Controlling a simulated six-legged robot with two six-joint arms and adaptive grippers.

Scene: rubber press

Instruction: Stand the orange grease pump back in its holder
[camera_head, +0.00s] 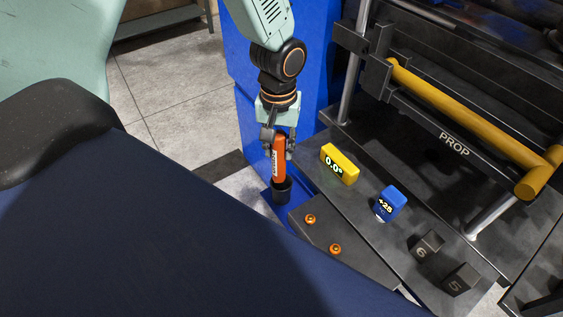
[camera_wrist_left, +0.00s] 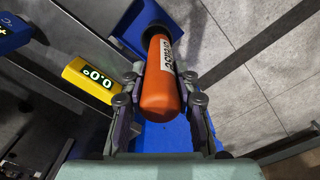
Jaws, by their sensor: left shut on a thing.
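The orange grease pump (camera_head: 279,160) is upright, slightly tilted, at the left front of the press. My left gripper (camera_head: 279,146) is shut on its upper part, with a finger on each side. In the left wrist view the left gripper (camera_wrist_left: 160,95) grips the orange body (camera_wrist_left: 162,75), which has a white label. The pump's lower end meets a black cup-like part (camera_head: 281,190) over a blue bracket (camera_head: 267,196), which also shows in the left wrist view (camera_wrist_left: 125,32). I cannot tell whether the black part belongs to the pump or the holder. My right gripper is not in view.
A yellow readout (camera_head: 339,164) showing 0.0° and a blue block (camera_head: 389,204) stand on the dark ledge (camera_head: 360,225) to the right. Black blocks marked 6 (camera_head: 426,245) and 5 (camera_head: 461,280) lie beyond. The press with a yellow bar (camera_head: 460,115) rises behind.

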